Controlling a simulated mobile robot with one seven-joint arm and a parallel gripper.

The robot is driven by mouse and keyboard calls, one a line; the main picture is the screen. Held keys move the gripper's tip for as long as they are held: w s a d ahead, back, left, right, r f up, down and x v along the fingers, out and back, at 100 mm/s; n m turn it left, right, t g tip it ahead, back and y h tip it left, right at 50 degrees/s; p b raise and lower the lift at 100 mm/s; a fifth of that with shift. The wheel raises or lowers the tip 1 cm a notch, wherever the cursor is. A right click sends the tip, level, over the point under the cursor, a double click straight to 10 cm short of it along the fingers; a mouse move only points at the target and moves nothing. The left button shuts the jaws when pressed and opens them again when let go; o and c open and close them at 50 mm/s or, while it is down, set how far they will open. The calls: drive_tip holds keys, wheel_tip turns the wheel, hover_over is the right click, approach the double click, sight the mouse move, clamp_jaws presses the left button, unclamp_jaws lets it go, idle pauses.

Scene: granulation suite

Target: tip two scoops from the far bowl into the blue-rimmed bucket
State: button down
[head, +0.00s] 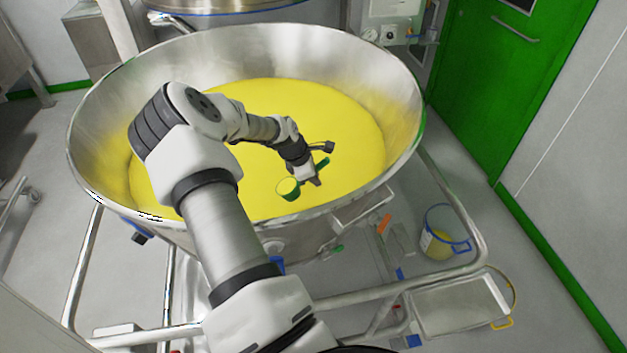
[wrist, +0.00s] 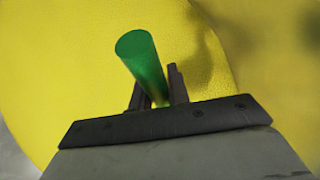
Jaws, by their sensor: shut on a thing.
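The large steel bowl (head: 250,50) in front of me holds a wide bed of yellow powder (head: 330,120). My gripper (head: 312,180) is over this powder, shut on a green scoop (head: 290,194). The scoop's cup shows yellow at its mouth and looks upright. Its green handle (wrist: 146,62) stands between the jaws in the wrist view; the cup is hidden there. The blue-rimmed bucket (head: 427,240) is on the lower right, outside the bowl, with some yellow powder inside. Another steel bowl (head: 225,20) is partly visible behind the large one.
A green door (head: 495,80) and wall are on the right. Floor right of the bucket is clear.

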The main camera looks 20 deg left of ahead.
drive_tip(key=shift+w+d+r, duration=0.1)
drive_tip(key=shift+d+r, duration=0.05)
drive_tip(key=shift+r, duration=3.25)
drive_tip(key=shift+d+r, duration=0.15)
drive_tip(key=shift+r, duration=3.25)
wheel_tip(320, 180, up, 8)
drive_tip(key=w+d+g+y, duration=0.1)
drive_tip(key=d+y, duration=0.1)
drive_tip(key=y, duration=0.1)
drive_tip(key=shift+w+d+f+g, duration=0.15)
drive_tip(key=shift+d+f+g, duration=0.05)
drive_tip(key=shift+d+g, duration=0.1)
